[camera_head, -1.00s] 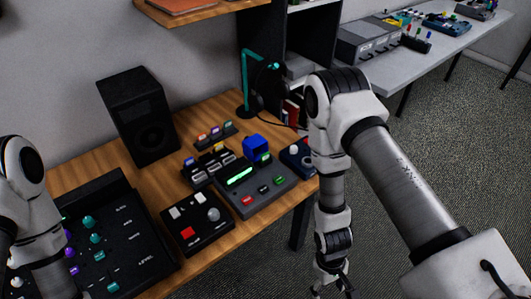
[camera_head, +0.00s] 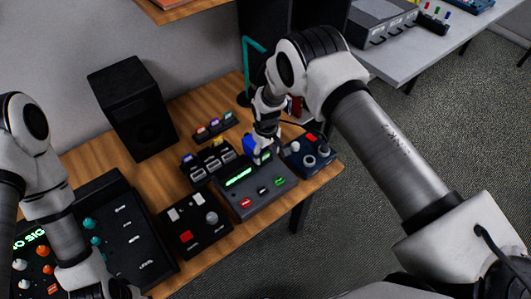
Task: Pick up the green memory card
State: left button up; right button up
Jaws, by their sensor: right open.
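A small green piece (camera_head: 279,181) lies on the front right of the grey device (camera_head: 238,190) with the lit green screen; I cannot tell whether it is a card or a button. Another small green piece (camera_head: 228,115) stands at the right end of the small back rack (camera_head: 212,129). My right gripper (camera_head: 264,154) points down over the back of the grey device, open, close to the blue block (camera_head: 249,143). Its fingertips are small and partly hide what is beneath them. My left gripper (camera_head: 122,291) is at the bottom edge, mostly cut off.
A black speaker (camera_head: 133,110) stands at the back left. A black control box (camera_head: 194,219) and a larger mixer (camera_head: 130,235) lie in front. A knob box (camera_head: 307,156) sits at the table's right edge. A teal lamp (camera_head: 246,70) stands behind my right arm.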

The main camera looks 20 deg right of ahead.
jog(key=shift+s+a, duration=0.15)
jog(key=shift+s, duration=0.1)
jog(key=shift+c, duration=0.6)
jog(key=shift+w+f, duration=0.1)
jog(key=c, duration=0.8)
pick_arm(q)
jog(key=shift+s+a+r, duration=0.1)
jog(key=shift+s+a, duration=0.05)
jog(key=shift+r, duration=0.1)
pick_arm(e)
jog(key=shift+r, duration=0.2)
